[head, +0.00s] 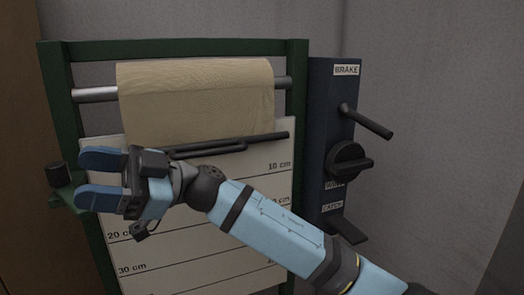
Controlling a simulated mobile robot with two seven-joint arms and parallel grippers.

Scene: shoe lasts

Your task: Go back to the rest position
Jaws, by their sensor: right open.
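My right gripper (82,177) is open, with its two blue fingers pointing left and spread apart. Nothing shows between them. It is in front of the left side of the white measuring board (202,264), close to a green bracket with a black knob (57,176) on the frame's left post. I cannot tell whether a finger touches the bracket. My right arm comes in from the lower right and hides part of the board. My left gripper does not show.
A green frame (180,47) carries a tan roll (195,90) on a metal bar, with a black bar (262,140) below it. At right, a dark blue panel labelled BRAKE has a lever (367,121), a black knob (348,162) and a lower black lever (349,230). A grey wall stands behind.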

